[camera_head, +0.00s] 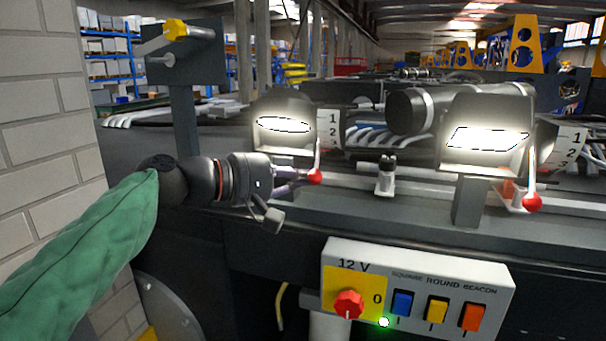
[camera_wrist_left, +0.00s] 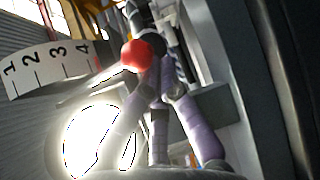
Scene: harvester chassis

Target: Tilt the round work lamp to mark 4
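The round work lamp (camera_head: 284,126) is lit and sits at the left of the chassis rail; its bright face also fills the lower left of the left wrist view (camera_wrist_left: 88,140). Its number plate (camera_head: 329,129) shows 1 and 2 in the head view. In the left wrist view the plate (camera_wrist_left: 48,66) shows 1 to 4, with red beside the 4. The lamp's lever ends in a red knob (camera_head: 315,177), also in the wrist view (camera_wrist_left: 136,56). My left gripper (camera_head: 300,186) has its purple fingers brought together right beside the knob; contact is unclear. My right gripper is out of view.
A lit square lamp (camera_head: 487,137) with its own red knob (camera_head: 532,202) stands at the right. A switch box (camera_head: 418,290) with a red rotary knob and coloured switches is below. A post with a plate (camera_head: 183,70) rises at the left, beside a brick wall (camera_head: 45,110).

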